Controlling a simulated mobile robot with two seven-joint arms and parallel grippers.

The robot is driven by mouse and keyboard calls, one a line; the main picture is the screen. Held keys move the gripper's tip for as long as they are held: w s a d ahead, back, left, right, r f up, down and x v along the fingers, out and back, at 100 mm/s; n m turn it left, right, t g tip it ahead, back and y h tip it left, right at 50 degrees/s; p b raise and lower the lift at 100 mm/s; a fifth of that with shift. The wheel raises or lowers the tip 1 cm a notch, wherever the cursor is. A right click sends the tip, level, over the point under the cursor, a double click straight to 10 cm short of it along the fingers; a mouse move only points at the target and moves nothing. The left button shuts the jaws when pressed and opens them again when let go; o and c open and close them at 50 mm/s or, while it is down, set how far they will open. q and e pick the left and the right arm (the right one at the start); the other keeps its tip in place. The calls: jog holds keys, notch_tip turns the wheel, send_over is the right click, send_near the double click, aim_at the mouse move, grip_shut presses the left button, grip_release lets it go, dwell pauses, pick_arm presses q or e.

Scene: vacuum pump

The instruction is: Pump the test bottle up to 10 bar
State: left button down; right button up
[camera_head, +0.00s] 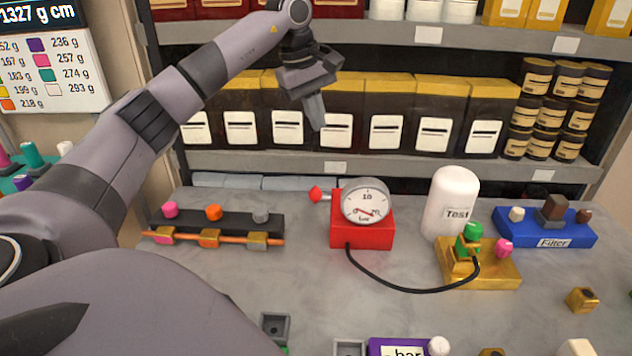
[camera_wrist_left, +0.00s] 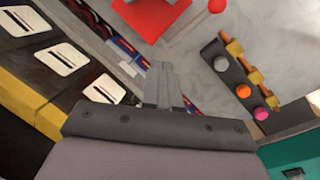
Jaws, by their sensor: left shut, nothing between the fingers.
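The pump is a red box (camera_head: 361,236) with a round dial gauge (camera_head: 367,203) on top, marked 10 at its top. The gauge has a small red needle whose reading I cannot tell. A lever with a red knob (camera_head: 316,194) sticks out to the pump's left. A black hose runs from the pump to a brass block (camera_head: 490,275) with a green knob (camera_head: 468,240) and a pink knob (camera_head: 504,248). The white test bottle (camera_head: 455,190) stands upright behind that block. My left gripper (camera_head: 317,125) is shut and empty, above and behind the pump, before the shelf. My right gripper is not in view.
A dark valve rail (camera_head: 213,222) with pink, orange and grey knobs stands left of the pump. A blue Filter block (camera_head: 560,232) is at the right. Shelves (camera_head: 380,164) with boxes and cans stand behind. A purple "bar" block (camera_head: 380,344) and small sockets line the front.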

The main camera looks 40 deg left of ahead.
aim_at(317, 195)
pick_arm(q)
jog(key=shift+f, duration=0.15)
jog(key=s+d+f+b, duration=0.1)
jog(key=b, duration=0.1)
jog(key=s+f+b, duration=0.1)
jog(key=f+b, duration=0.1)
jog(key=s+d+f+b, duration=0.1)
jog(key=f+b, duration=0.1)
jog(key=shift+s+d+f, duration=0.1)
jog(key=shift+d+f, duration=0.1)
jog(key=shift+d, duration=0.15)
jog(key=shift+s+d+f+b, duration=0.4)
jog(key=shift+s+f+b, duration=0.05)
jog(key=shift+f+b, duration=0.1)
jog(key=shift+s, duration=0.1)
dwell(1.0)
dwell(0.4)
jog(key=shift+s+d+f, duration=0.2)
jog(key=shift+d+f, duration=0.05)
jog(key=shift+f, duration=0.1)
